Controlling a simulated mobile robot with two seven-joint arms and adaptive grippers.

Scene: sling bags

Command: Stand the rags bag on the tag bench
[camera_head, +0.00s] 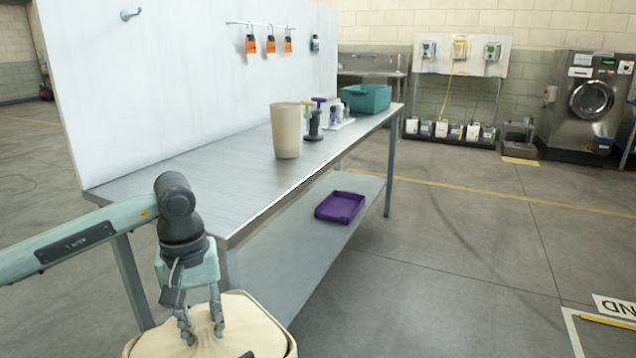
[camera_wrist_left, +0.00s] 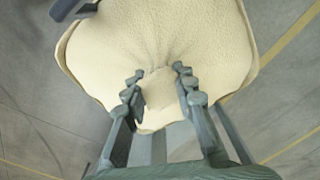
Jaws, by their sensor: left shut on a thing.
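A cream cloth bag (camera_head: 250,335) fills the bottom of the head view, cut off by the lower edge. My left gripper (camera_head: 202,335) reaches down onto its top and is shut on the gathered cloth. In the left wrist view my left gripper (camera_wrist_left: 158,85) has its fingers on both sides of the bunched top of the bag (camera_wrist_left: 160,35). Any lettering on the bag is hidden. The steel bench (camera_head: 195,195) stands beyond and beside the bag, with bare top at its near end. My right gripper is not in view.
On the bench stand a cream bin (camera_head: 286,130), a dark spool-like item (camera_head: 314,125) and a teal tub (camera_head: 366,98). A purple tray (camera_head: 340,207) lies on the lower shelf. Orange tags (camera_head: 270,44) hang on the white back panel (camera_head: 180,90).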

